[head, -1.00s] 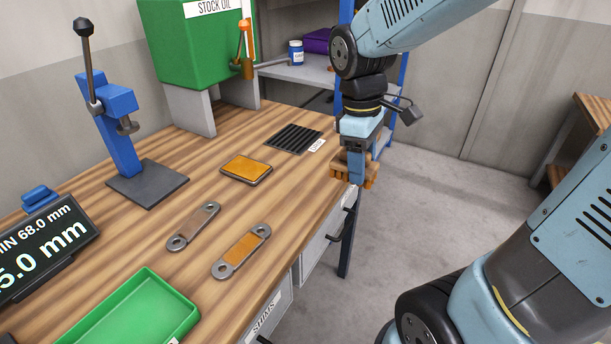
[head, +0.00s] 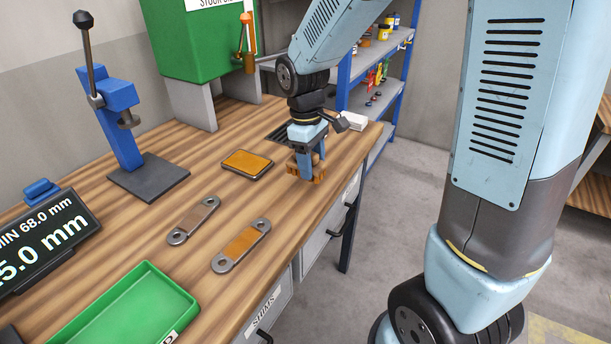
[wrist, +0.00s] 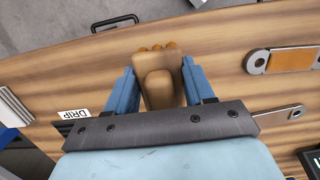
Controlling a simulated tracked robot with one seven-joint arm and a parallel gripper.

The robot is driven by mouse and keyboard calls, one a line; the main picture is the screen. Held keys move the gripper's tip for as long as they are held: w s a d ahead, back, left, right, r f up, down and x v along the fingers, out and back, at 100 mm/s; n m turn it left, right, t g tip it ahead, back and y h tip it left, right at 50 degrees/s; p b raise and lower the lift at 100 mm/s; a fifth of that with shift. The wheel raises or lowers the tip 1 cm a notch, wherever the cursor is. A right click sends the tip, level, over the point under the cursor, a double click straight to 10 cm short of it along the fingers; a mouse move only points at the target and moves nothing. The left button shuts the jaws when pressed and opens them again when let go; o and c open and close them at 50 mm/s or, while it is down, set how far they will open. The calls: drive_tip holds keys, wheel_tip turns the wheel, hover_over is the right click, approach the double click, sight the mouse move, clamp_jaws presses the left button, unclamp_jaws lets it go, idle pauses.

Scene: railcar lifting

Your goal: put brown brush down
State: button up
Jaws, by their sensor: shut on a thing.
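My gripper (head: 306,168) is at the bench's right edge area, fingers pointing down over the wooden top. It is shut on the brown brush (head: 319,172), which shows between the blue fingers in the wrist view (wrist: 158,88). The brush is at or just above the bench top (head: 221,284); I cannot tell whether it touches. The fingers hide part of it in the head view.
A dark pad with an orange top (head: 246,164) lies just left of my gripper. A drip grate (head: 280,132) is partly hidden behind the gripper. Two metal links (head: 242,245) (head: 193,219), a green tray (head: 135,310) and a blue press (head: 122,130) stand farther left.

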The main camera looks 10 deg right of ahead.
drive_tip(key=shift+w+a+f, duration=0.3)
drive_tip(key=shift+w+f, duration=0.05)
drive_tip(key=shift+f, duration=0.25)
drive_tip(key=shift+w+a+f, duration=0.3)
drive_tip(key=shift+w+f, duration=0.05)
drive_tip(key=shift+f, duration=1.75)
drive_tip(key=shift+f, duration=0.1)
drive_tip(key=o, duration=0.9)
